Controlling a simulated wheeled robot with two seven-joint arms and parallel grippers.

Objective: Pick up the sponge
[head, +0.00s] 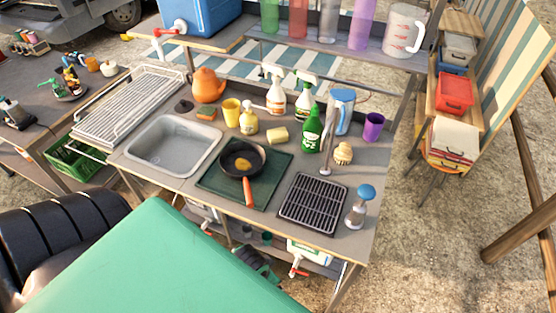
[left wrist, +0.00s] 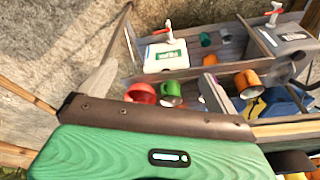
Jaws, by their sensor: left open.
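The sponge is not seen in that view. My right gripper is in neither view.
A frying pan (head: 242,158) sits on the green mat (head: 275,168), with the sink (head: 172,145) to its left and a black grill (head: 313,203) to its right. A white canister (left wrist: 166,57) shows in the wrist view.

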